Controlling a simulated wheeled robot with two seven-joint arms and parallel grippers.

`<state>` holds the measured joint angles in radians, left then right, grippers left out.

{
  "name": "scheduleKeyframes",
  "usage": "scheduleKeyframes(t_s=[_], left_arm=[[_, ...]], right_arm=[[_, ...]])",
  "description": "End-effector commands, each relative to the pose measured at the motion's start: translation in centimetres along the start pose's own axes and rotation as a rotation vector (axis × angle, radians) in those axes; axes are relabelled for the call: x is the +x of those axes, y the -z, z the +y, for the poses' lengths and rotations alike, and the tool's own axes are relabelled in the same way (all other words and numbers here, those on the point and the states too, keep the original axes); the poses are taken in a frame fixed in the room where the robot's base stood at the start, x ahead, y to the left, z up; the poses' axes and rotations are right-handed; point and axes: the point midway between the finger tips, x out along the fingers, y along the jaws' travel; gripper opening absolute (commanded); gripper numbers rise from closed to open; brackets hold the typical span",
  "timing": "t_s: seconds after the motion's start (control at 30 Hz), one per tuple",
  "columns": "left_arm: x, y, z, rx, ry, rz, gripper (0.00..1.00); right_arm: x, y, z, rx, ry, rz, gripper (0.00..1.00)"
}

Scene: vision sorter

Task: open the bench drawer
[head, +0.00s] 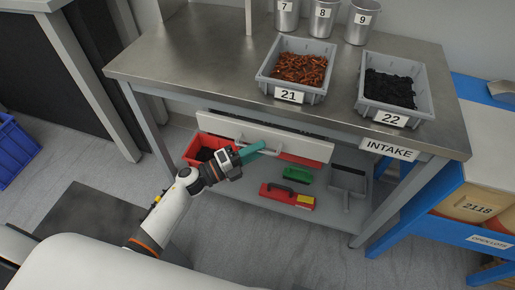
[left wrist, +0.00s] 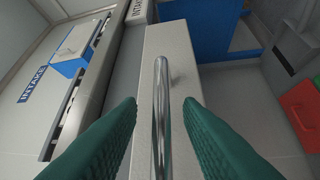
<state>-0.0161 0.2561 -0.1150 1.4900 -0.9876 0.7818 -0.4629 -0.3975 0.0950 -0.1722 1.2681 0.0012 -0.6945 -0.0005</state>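The bench drawer has a pale front panel (head: 225,126) under the steel bench top. A narrow dark strip shows behind its top edge, so the front seems to stand slightly out. Its metal bar handle (left wrist: 161,100) runs lengthwise through the middle of the left wrist view. My left gripper (head: 263,147) is at the drawer front, with its teal fingers pointing at the handle. In the left wrist view the green fingers (left wrist: 162,125) are apart, one on each side of the bar, with gaps visible. My right gripper is not in view.
Grey trays 21 (head: 263,72) and 22 (head: 423,93) stand on the bench top (head: 185,62). The lower shelf holds a red bin (head: 193,151), a red toolbox (head: 278,193), a green brush (head: 298,174) and a dustpan (head: 348,181). A blue rack (head: 415,221) stands right.

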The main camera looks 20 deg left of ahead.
Motion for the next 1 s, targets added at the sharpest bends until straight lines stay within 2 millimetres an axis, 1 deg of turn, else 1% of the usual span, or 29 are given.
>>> scheduleKeyframes(t_s=[0.13, 0.37, 0.5, 0.57, 1.0], left_arm=[[0.70, -0.02, -0.03, 0.000, 0.001, 0.000, 0.33], [0.72, -0.02, -0.04, 0.000, 0.001, 0.000, 0.33], [0.70, -0.02, -0.04, 0.000, 0.001, 0.000, 0.10], [0.70, -0.02, -0.04, 0.000, 0.001, 0.000, 0.00], [0.66, 0.00, -0.04, -0.001, 0.001, 0.000, 0.00]], right_arm=[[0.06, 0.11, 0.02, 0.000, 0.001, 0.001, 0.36], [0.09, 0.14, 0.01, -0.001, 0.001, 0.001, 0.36], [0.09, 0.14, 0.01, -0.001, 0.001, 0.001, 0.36], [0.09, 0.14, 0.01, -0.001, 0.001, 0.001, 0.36], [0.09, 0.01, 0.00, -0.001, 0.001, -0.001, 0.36]])
